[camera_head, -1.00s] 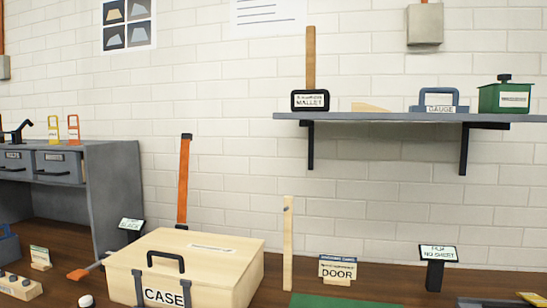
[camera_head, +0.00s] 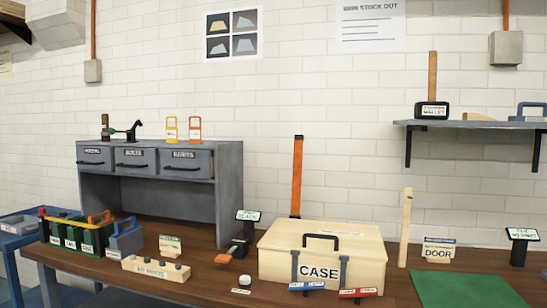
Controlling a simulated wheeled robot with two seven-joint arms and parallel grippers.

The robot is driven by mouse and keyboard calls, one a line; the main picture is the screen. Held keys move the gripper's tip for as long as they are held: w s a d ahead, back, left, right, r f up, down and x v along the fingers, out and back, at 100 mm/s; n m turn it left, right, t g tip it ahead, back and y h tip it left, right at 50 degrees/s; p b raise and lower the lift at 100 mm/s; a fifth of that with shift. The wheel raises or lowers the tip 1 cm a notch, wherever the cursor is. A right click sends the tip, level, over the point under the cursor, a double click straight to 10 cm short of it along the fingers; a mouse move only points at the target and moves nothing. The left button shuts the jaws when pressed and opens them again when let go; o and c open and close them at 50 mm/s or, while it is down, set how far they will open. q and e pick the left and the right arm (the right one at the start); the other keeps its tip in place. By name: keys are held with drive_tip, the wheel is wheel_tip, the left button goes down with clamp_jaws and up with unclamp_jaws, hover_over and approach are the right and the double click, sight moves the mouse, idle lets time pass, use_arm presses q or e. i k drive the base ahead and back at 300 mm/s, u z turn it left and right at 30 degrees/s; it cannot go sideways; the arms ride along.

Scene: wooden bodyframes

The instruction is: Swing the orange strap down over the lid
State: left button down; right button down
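The orange strap (camera_head: 297,178) stands upright behind the wooden case, with a dark tip at its top end. The strap is clear of the lid top. Neither of my grippers shows in this view.
Red and blue tagged pieces (camera_head: 360,293) lie at the case's front. An orange-tipped tool (camera_head: 225,258) and a small sign (camera_head: 247,216) are to its left. A wooden post (camera_head: 405,228) and green mat (camera_head: 465,288) are to its right. A grey drawer unit (camera_head: 229,195) stands behind left.

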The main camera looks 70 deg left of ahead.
sight(297, 155)
drive_tip(key=k, duration=0.1)
drive_tip(key=u, duration=1.2)
